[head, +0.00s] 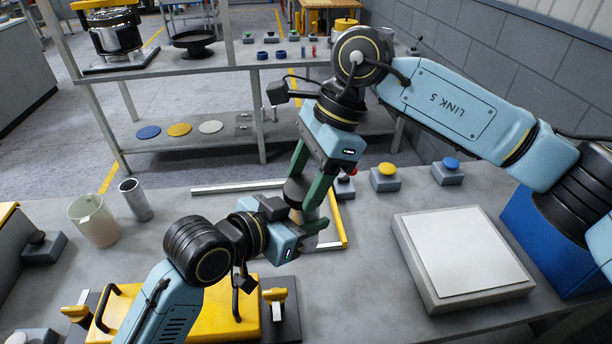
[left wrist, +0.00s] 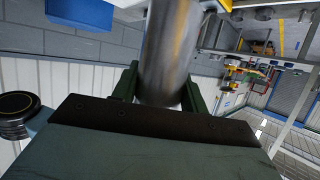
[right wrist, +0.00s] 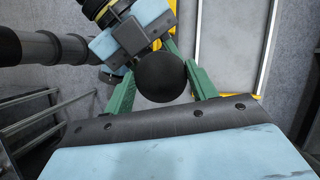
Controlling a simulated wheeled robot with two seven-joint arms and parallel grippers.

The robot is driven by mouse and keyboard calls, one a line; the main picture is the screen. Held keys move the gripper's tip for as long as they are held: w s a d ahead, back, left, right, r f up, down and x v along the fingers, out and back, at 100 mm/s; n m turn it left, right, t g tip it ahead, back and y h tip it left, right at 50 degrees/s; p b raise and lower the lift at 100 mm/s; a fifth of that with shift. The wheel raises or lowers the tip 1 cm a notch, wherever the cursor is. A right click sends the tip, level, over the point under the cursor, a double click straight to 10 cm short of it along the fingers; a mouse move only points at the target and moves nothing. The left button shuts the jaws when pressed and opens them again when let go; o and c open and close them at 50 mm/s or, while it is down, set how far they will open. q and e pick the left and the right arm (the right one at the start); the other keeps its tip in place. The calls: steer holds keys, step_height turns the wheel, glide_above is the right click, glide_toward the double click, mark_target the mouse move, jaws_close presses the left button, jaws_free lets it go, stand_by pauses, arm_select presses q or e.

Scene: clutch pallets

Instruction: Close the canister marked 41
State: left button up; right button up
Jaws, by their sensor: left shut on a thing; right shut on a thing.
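A metal canister (left wrist: 168,55) stands between the fingers of my left gripper (head: 303,226), which is shut on its body above the table. It also shows in the head view (head: 305,240), mostly hidden by fingers. My right gripper (head: 305,192) comes down from above, shut on a dark round lid (head: 298,189). In the right wrist view the lid (right wrist: 161,77) is a black round shape between the green fingers, with my left gripper just beyond it. I cannot tell whether the lid is seated or apart from the canister. No number 41 is readable.
A frame of pale and yellow bars (head: 343,222) lies on the table around the grippers. A pale mug (head: 93,222) and a metal cylinder (head: 135,200) stand left. A yellow case (head: 185,322) is in front. Button boxes (head: 385,183), a white-topped block (head: 463,255) and a blue bin (head: 545,245) are right.

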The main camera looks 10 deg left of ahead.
steer(key=shift+f, duration=0.55)
steer(key=m+t, duration=0.1)
steer(key=m, duration=0.2)
steer(key=shift+d+y, duration=0.1)
steer(key=shift+y, duration=0.2)
steer(key=o, duration=1)
steer(key=shift+r, duration=2.35)
